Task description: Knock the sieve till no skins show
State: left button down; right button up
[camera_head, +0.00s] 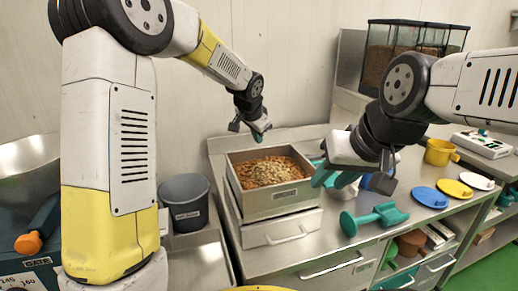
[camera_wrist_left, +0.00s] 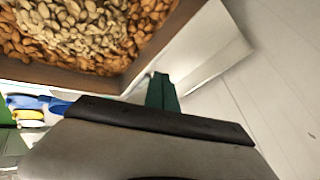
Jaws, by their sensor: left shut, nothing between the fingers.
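The sieve (camera_head: 285,206) is a metal box with a dark label, standing on the bench over a drawer-like tray. It holds brown almonds (camera_head: 265,160) with a paler heap in the middle; in the left wrist view the almonds (camera_wrist_left: 75,30) lie near the sieve's wall (camera_wrist_left: 95,82). I cannot tell skins from pale nuts. My left gripper (camera_head: 261,135) is shut and empty above the sieve's back edge; its teal fingers (camera_wrist_left: 162,95) show beside the corner. My right gripper (camera_head: 336,178) hangs right of the sieve, its jaws unclear.
A teal scoop-like tool (camera_head: 374,218) lies right of the sieve. Blue, yellow and white discs (camera_head: 429,197) lie further right, near a yellow jug (camera_head: 439,152) and a scale (camera_head: 482,145). A grey bucket (camera_head: 186,202) stands left. A glass-sided bin (camera_head: 405,50) stands behind.

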pick_arm(q)
jog(key=shift+f, duration=0.15)
dwell(0.6)
jog(key=shift+s+f, duration=0.1)
jog(key=shift+f, duration=0.15)
jog(key=shift+d+f, duration=0.1)
jog(key=shift+f, duration=0.1)
dwell(0.5)
jog(key=shift+s+f, duration=0.25)
jog(key=shift+f, duration=0.25)
jog(key=shift+s+f, duration=0.25)
jog(key=shift+f, duration=0.25)
jog(key=shift+r, duration=0.1)
dwell(0.7)
jog(key=shift+w+r, duration=0.3)
jog(key=shift+r, duration=0.2)
jog(key=shift+a, duration=0.2)
jog(key=shift+w+a+r, duration=0.1)
jog(key=shift+w+r, duration=0.1)
jog(key=shift+r, duration=0.7)
jog(key=shift+w+d+r, duration=0.1)
jog(key=shift+w+r, duration=0.15)
jog(key=shift+r, duration=0.7)
jog(key=shift+w+a+r, duration=0.1)
jog(key=shift+w+r, duration=0.1)
jog(key=shift+r, duration=0.7)
